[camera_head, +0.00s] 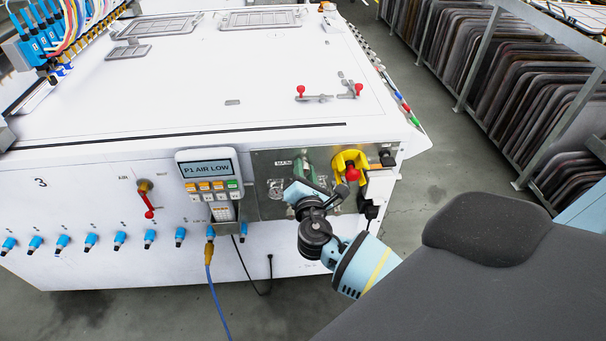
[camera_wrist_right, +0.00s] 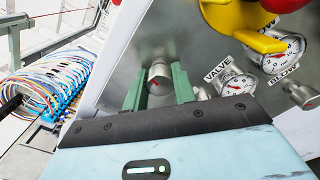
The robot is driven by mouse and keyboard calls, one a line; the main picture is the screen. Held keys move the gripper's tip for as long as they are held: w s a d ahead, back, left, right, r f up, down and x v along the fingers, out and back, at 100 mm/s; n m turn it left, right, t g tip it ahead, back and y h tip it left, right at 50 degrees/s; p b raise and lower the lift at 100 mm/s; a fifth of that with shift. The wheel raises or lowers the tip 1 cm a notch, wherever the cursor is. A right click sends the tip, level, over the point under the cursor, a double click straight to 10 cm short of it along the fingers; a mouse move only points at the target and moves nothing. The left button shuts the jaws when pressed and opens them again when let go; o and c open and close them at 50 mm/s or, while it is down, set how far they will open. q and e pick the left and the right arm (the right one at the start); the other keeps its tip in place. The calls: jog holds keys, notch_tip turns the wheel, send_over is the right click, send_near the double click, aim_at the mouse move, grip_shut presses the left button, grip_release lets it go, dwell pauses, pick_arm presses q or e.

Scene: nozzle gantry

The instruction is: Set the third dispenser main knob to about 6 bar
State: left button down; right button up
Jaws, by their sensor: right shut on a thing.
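My right gripper (camera_head: 304,168) reaches the metal panel (camera_head: 265,165) at the right end of the white dispenser, which is marked 3. In the right wrist view, its green fingers (camera_wrist_right: 159,88) are shut on a round grey metal knob (camera_wrist_right: 158,76) with a small red mark. A label that appears to read MAIN (camera_head: 283,163) is beside the fingers in the head view. The knob's own label and gauge cannot be read in the wrist view. My left gripper is not in view.
A gauge by the VALVE label (camera_wrist_right: 218,70) and a gauge by the BLOW label (camera_wrist_right: 284,68) are close to the right of the fingers. A yellow-collared red button (camera_head: 352,174) is nearby. The handheld display (camera_head: 207,168) reads P1 AIR LOW. A blue cable (camera_head: 217,300) hangs below.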

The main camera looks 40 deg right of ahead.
jog(key=shift+f+m+b, duration=0.15)
jog(key=shift+m+b, duration=0.35)
jog(key=shift+m, duration=0.8)
jog(key=o, duration=1)
jog(key=shift+s, duration=0.1)
